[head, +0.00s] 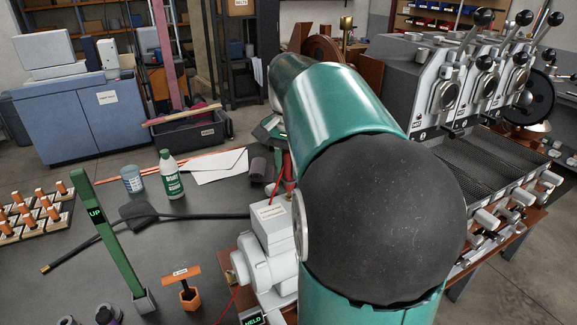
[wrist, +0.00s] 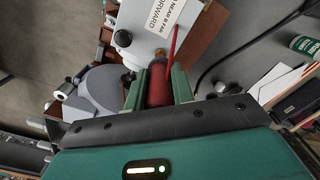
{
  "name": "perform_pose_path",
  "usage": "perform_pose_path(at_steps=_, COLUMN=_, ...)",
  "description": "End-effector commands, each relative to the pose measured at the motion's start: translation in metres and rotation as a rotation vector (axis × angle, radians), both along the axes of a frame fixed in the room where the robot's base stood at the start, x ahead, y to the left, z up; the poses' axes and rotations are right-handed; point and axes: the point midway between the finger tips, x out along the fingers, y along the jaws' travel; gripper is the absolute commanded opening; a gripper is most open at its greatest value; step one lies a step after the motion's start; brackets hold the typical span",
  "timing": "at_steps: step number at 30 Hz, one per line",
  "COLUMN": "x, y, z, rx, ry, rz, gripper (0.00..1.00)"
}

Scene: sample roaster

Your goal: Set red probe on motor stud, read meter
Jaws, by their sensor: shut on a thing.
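My gripper (wrist: 158,78) is shut on the red probe (wrist: 158,88), with a green finger on each side of it. The probe also shows in the head view (head: 289,172), pointing down over the pale grey motor (head: 270,245). In the wrist view the probe's far end meets or nearly meets a brass stud (wrist: 160,54) by the motor's white labelled box (wrist: 160,20); I cannot tell whether they touch. A thin red lead runs past the box. A small dark meter display (head: 252,318) at the bottom edge shows green "HELD"; its rest is cut off.
My teal arm hides much of the middle of the head view. The roaster (head: 450,90) stands right.

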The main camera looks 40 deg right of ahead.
Motion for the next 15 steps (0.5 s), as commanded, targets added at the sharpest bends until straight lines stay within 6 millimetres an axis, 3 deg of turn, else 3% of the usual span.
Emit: perform_pose_path(at_steps=15, x=0.0, y=0.0, z=0.037, rx=-0.001, ry=-0.002, rz=0.0, gripper=0.02)
